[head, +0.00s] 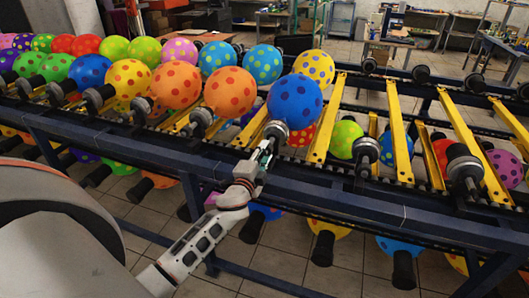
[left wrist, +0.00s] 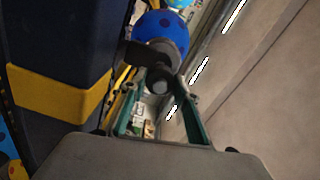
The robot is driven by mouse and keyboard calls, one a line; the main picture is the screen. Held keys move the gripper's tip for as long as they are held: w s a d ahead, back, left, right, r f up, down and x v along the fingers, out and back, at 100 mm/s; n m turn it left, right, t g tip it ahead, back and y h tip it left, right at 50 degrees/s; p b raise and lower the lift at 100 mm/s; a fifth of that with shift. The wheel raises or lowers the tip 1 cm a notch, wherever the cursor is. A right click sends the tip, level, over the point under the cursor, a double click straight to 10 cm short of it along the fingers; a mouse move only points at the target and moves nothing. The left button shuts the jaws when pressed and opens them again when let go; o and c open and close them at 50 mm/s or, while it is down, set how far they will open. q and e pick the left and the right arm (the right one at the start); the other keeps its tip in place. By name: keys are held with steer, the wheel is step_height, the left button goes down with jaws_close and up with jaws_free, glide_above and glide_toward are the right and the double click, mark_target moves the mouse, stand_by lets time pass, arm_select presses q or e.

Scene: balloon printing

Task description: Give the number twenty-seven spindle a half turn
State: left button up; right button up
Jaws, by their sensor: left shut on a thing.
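A blue balloon with dark dots (head: 295,102) sits on a dark spindle (head: 276,131) at the near edge of the balloon rack. My left gripper (head: 266,150) is at the near end of this spindle, with its green fingers shut on it. In the left wrist view the spindle's round end (left wrist: 160,80) lies between the fingertips, with the blue balloon (left wrist: 162,27) beyond it. No number can be read on the spindle, so I cannot tell whether it is number twenty-seven. My right gripper is not in view.
Spindles with spotted balloons, such as an orange one (head: 230,92), stand close on the left. To the right are yellow bars (head: 398,145) and bare spindles (head: 464,165). The rack's dark blue rail (head: 340,185) runs below my gripper. More balloons hang underneath.

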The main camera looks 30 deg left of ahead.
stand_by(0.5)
arm_select(q)
steer(key=o, duration=1.1)
steer(key=v, duration=1.2)
steer(key=shift+a, duration=0.1)
steer(key=shift+f, duration=0.15)
